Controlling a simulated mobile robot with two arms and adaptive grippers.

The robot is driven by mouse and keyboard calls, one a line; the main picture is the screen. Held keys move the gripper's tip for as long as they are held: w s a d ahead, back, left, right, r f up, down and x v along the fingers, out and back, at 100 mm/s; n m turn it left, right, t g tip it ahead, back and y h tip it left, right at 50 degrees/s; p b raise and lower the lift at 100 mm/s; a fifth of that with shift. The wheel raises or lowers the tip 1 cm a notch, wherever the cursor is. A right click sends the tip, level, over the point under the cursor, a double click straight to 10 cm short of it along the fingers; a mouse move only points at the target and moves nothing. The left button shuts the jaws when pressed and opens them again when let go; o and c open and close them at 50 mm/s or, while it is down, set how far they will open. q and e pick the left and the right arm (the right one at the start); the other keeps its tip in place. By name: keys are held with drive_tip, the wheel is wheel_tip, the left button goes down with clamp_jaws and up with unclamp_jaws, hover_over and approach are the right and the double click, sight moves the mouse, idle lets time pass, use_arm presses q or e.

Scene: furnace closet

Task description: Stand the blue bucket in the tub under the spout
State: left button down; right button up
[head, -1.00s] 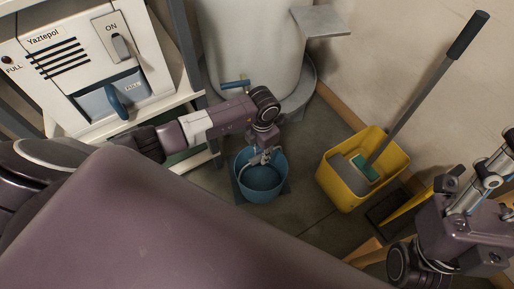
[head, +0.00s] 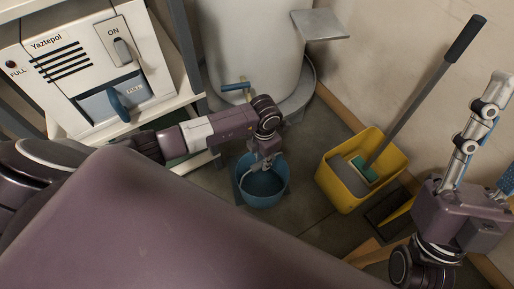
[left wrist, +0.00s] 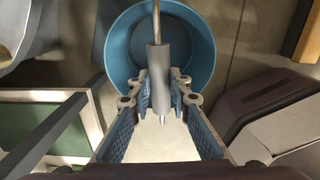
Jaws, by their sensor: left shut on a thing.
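The blue bucket (head: 262,193) hangs upright below my left gripper (head: 264,163), near the floor in the middle of the head view. In the left wrist view, the bucket (left wrist: 205,45) shows beyond the fingers, its inside looking empty. My left gripper (left wrist: 160,105) is shut on the grey grip of the bucket's wire handle. A shallow grey round tub (head: 306,92) surrounds the foot of the white tank; I cannot tell its inside. A blue lever (head: 235,86) sticks out low on the tank; the spout itself is not clear. My right gripper (head: 496,150) is empty, fingers apart.
A yellow mop bucket (head: 345,195) with a grey-handled mop (head: 425,90) stands right of the blue bucket. A white Yaztepol machine (head: 85,65) sits on a shelf frame at left. A grey ledge (head: 320,23) juts near the tank. Bare floor lies between the buckets.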

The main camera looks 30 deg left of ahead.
use_arm(q)
drive_tip(key=s+d+p, duration=0.4)
drive_tip(key=s+d, duration=0.2)
drive_tip(key=s, duration=0.1)
drive_tip(key=shift+s+d, duration=0.2)
drive_tip(key=shift+d, duration=0.1)
use_arm(e)
drive_tip(key=w+f+g+h, duration=0.2)
drive_tip(key=w+f+g, duration=0.3)
drive_tip(key=f, duration=0.5)
drive_tip(key=w+f+g+h, duration=0.2)
drive_tip(key=w+f+g, duration=0.3)
drive_tip(key=f, duration=0.5)
drive_tip(key=shift+w+a+g, duration=0.15)
drive_tip(key=shift+w+g, duration=0.2)
drive_tip(key=shift+g, duration=0.55)
idle(0.3)
use_arm(q)
drive_tip(key=shift+r+p, duration=0.15)
drive_tip(key=shift+p, duration=0.15)
